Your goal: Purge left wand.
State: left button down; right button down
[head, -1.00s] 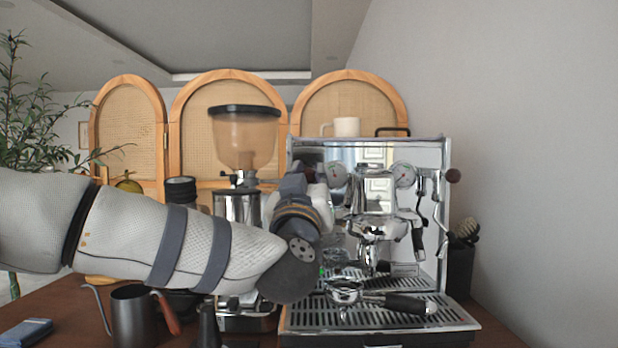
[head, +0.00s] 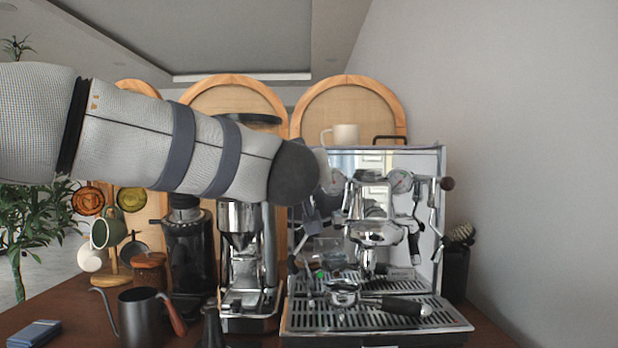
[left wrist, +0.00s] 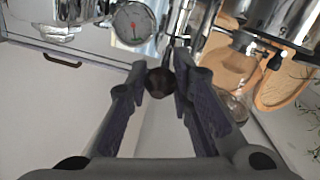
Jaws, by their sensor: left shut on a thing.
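The chrome espresso machine (head: 362,320) stands at the right in the head view, with a pressure gauge (left wrist: 134,22) showing in the left wrist view. My left gripper (left wrist: 160,86) is shut on a dark round knob (left wrist: 160,82), with one finger on each side of it. The knob sits beside chrome pipes at the machine's left side. In the head view my forearm and wrist cover this knob, and only part of the gripper shows below the wrist. I cannot make out the left wand clearly. My right gripper is in neither view.
A portafilter (head: 395,304) lies on the drip tray (head: 440,317). A grinder (head: 238,230) stands left of the machine. A black kettle (head: 140,317) and a cup tree with mugs (head: 107,228) are further left. A white mug (head: 346,134) stands on top of the machine.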

pick_arm(q)
jog(key=shift+w+r+g, duration=0.15)
jog(key=shift+r+g, duration=0.15)
jog(key=shift+g, duration=0.3)
jog(key=c, duration=1.4)
grip_release()
jog(key=s+a+r, duration=0.1)
jog(key=s+r, duration=0.1)
jog(key=s, duration=0.9)
jog(key=shift+s+a, duration=0.15)
jog(key=shift+s, duration=0.2)
jog(key=shift+r, duration=0.1)
